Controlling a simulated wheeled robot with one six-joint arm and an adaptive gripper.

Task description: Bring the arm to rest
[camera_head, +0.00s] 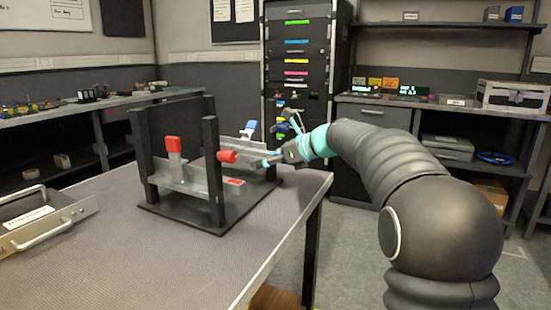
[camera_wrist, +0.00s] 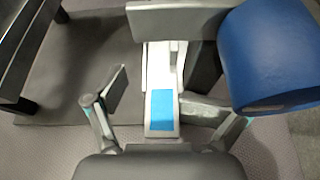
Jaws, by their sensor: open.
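My gripper (camera_head: 277,145) is at the end of my dark arm, which reaches in from the right to the right side of a dark truss frame (camera_head: 209,170) on the table. In the wrist view my gripper (camera_wrist: 165,97) is open, with its two fingers apart. A pale strip with a blue patch (camera_wrist: 162,110) shows between the fingers, and nothing is seen gripped. A large blue cylinder (camera_wrist: 262,58) is close by the right finger. Whether a finger touches it or the strip, I cannot tell.
The table's front (camera_head: 150,265) is clear. A dark rack (camera_head: 297,50) stands behind.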

